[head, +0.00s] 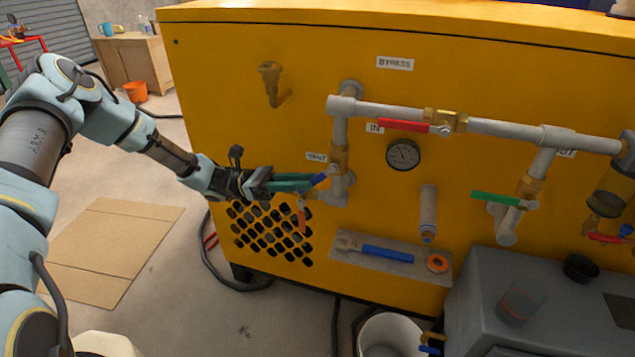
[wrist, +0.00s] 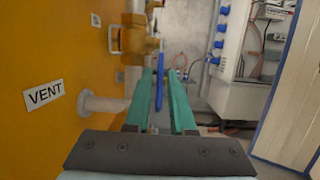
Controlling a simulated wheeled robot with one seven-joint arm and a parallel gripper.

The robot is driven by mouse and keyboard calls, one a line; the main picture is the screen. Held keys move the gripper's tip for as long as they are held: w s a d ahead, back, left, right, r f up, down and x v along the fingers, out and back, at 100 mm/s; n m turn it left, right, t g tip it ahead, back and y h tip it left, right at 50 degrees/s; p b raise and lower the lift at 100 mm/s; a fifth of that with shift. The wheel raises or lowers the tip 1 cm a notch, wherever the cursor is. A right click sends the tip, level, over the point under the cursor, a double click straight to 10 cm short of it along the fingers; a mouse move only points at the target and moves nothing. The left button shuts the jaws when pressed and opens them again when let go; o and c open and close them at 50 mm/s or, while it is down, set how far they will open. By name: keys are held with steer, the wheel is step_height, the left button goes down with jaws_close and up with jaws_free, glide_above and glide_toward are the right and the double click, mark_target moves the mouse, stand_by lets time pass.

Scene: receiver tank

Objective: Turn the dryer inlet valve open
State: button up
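The dryer inlet valve is a brass valve body (head: 338,160) on the left vertical pipe, beside the IN label (head: 375,127); it also shows in the wrist view (wrist: 135,40). Its blue lever (head: 319,180) sticks out from the pipe toward the left. My gripper (head: 312,182) has long green fingers pointing at the lever. In the wrist view the fingertips (wrist: 161,72) are apart, with the blue lever (wrist: 163,62) showing in the gap between them. A clear space shows beside the lever, so the fingers are not closed on it. Whether either finger touches it cannot be told.
A small red-handled valve (head: 302,216) hangs just below my gripper. The red bypass lever (head: 403,125), gauge (head: 403,154) and green outlet lever (head: 495,199) are to the right. A shelf with a blue-handled wrench (head: 388,253) juts out lower. A VENT label (wrist: 45,95) and pipe stub are close left.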

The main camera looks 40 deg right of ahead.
steer(key=v, duration=0.6)
steer(key=shift+b, duration=0.3)
steer(key=shift+r+p, duration=0.15)
steer(key=shift+p, duration=0.15)
steer(key=shift+c, duration=1.2)
steer(key=r+t+y+p, duration=0.1)
steer(key=p, duration=0.1)
steer(key=r+t+y+p, duration=0.3)
steer(key=r+p, duration=0.1)
steer(key=p, duration=0.1)
steer(key=shift+s+a+r+t, duration=0.2)
steer(key=shift+a+r+t, duration=0.05)
steer(key=shift+t, duration=0.05)
jaws_close()
steer(key=w+a+r+t+y+p, duration=0.25)
steer(key=w+r+t+p, duration=0.25)
steer(key=r, duration=0.3)
steer(key=p+x, duration=0.2)
steer(key=x, duration=1.2)
steer(key=shift+d+f, duration=0.1)
steer(key=shift+f, duration=0.1)
